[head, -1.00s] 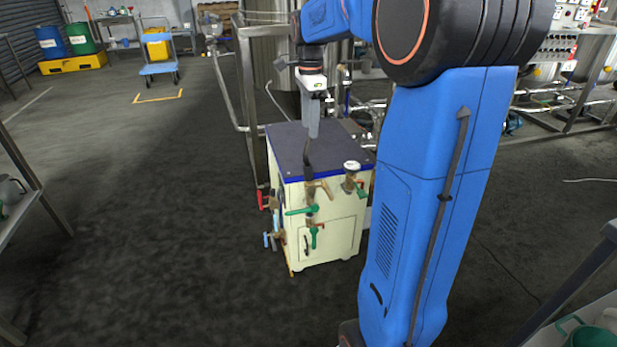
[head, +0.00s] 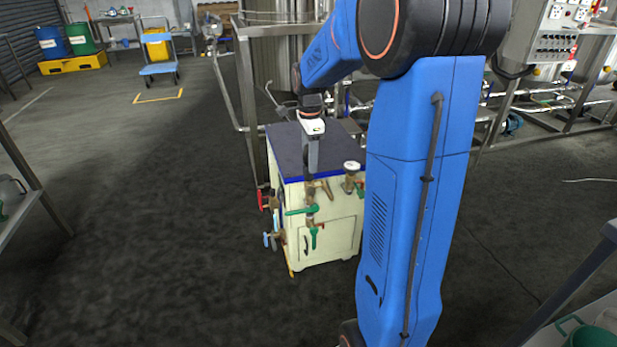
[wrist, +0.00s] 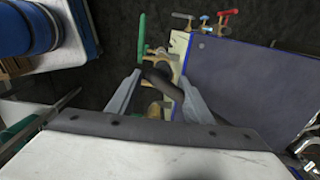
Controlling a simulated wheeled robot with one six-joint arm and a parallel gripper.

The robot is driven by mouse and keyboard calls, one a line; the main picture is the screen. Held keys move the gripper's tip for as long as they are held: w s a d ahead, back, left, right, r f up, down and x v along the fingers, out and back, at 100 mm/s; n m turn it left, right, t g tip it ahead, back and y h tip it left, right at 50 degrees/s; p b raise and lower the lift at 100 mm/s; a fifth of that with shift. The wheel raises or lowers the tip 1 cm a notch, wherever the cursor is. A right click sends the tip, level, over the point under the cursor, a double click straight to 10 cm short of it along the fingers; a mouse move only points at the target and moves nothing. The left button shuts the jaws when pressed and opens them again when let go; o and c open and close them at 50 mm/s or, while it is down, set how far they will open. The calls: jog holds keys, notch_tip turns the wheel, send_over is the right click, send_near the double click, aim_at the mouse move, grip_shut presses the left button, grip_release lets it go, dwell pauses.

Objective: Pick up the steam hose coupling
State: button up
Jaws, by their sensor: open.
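My gripper (head: 312,165) is open, pointing down at the front edge of the cream cabinet with a dark top. In the wrist view its two grey fingers (wrist: 160,78) stand apart with a dark, hose-like piece (wrist: 168,88) between them. This piece appears to be the steam hose coupling; I cannot tell whether a finger touches it. In the head view it shows only as a short dark part (head: 309,187) below the fingers, above the brass fittings on the cabinet front. The fingers hide most of it there.
A blue trolley (head: 158,69) stands far back.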

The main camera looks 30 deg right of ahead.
aim_at(309, 178)
jog(key=shift+w+a+f, duration=0.1)
jog(key=shift+w+f, duration=0.05)
jog(key=shift+f, duration=1.1)
jog(key=shift+w+f, duration=0.15)
jog(key=shift+f, duration=1.1)
grip_shut()
